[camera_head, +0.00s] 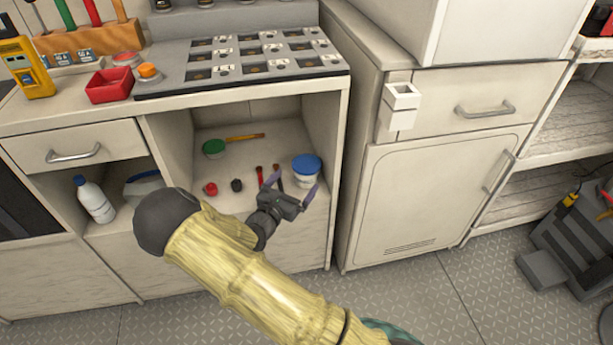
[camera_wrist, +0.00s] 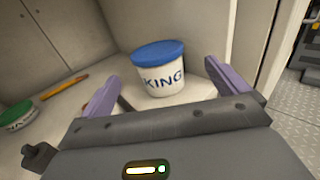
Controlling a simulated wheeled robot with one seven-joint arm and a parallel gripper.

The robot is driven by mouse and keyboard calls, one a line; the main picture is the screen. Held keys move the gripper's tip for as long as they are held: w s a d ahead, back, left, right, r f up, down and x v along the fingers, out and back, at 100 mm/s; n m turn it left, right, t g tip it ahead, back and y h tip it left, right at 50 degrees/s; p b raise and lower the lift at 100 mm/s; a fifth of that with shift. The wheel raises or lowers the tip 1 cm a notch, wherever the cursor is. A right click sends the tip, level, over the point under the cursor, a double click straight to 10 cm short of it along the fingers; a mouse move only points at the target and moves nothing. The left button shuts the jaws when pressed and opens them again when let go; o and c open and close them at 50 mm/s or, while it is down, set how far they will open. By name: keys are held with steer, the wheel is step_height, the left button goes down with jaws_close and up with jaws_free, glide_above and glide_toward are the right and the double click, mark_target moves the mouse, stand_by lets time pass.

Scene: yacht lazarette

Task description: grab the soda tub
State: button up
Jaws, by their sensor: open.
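The soda tub (camera_head: 305,170) is a white tub with a blue lid, standing upright on the floor of the open cubby under the counter. In the wrist view the tub (camera_wrist: 162,72) shows dark letters reading "KING" on its side. My gripper (camera_head: 291,189) is at the cubby's front, just before the tub and a little to its left. Its two purple fingers (camera_wrist: 160,90) are spread apart, with the tub seen between and beyond them. Nothing is held. The tub's lowest edge is close to the gripper body in the wrist view.
Left of the tub lie a green-lidded container (camera_head: 214,147), a yellow-handled tool (camera_head: 245,137), a red item (camera_head: 210,188), a dark item (camera_head: 236,185) and a red-handled brush (camera_head: 260,175). The cubby's right wall (camera_head: 325,130) stands close to the tub.

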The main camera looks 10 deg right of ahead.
mark_target(300, 174)
steer(key=shift+w+d, duration=0.25)
steer(key=shift+w, duration=0.05)
steer(key=b+x, duration=0.3)
steer(key=x, duration=0.1)
steer(key=shift+w+d, duration=0.15)
steer(key=shift+w, duration=0.3)
steer(key=shift+w+d, duration=0.1)
steer(key=shift+w, duration=0.05)
steer(key=shift+r, duration=0.1)
steer(key=c, duration=1.1)
